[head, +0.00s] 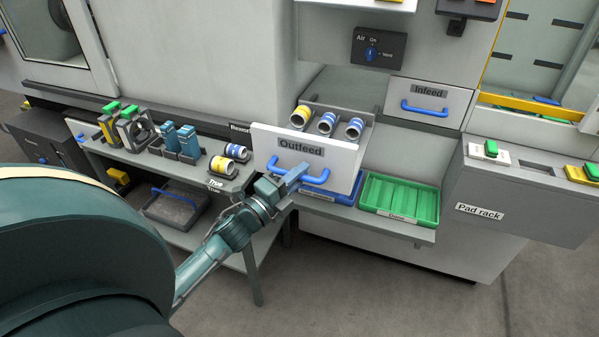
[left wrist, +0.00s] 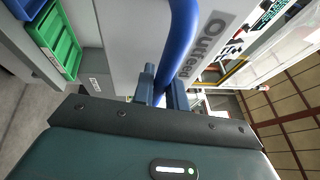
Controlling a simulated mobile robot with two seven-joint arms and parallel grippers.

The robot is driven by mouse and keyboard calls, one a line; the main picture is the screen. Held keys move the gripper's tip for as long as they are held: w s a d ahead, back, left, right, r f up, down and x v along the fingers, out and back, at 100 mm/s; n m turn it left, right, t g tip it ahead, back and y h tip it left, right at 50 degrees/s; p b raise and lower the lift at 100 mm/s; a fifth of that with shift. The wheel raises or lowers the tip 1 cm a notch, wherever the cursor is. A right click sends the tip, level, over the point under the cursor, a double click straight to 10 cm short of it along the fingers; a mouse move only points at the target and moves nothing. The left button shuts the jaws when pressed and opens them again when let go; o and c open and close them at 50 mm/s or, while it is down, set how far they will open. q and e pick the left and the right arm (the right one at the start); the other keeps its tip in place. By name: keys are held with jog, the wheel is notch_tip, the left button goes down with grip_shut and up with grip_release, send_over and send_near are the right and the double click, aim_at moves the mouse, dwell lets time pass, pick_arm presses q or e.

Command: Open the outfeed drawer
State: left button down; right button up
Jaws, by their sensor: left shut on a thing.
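The outfeed drawer (head: 338,160) has a white front labelled Outfeed and a blue bar handle (head: 317,180). It is pulled out from the machine, and several banded cylinders (head: 327,123) show inside it. In the left wrist view the handle (left wrist: 181,45) passes between the fingers of my left gripper (left wrist: 162,92), close to the drawer front (left wrist: 130,50). My right gripper is in neither view.
A blue tray (head: 345,195) and a green tray (head: 400,200) sit on a shelf below the drawer. A grey bench (head: 200,178) with fixtures and cylinders stands to the left. The closed infeed drawer (head: 428,98) is at the upper right. The floor in front is clear.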

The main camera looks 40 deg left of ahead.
pick_arm(q)
jog(key=c, duration=1.7)
grip_release()
jog(key=shift+s, duration=0.1)
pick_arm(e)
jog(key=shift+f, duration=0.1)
pick_arm(q)
jog(key=b+v, duration=0.2)
jog(key=v, duration=1.1)
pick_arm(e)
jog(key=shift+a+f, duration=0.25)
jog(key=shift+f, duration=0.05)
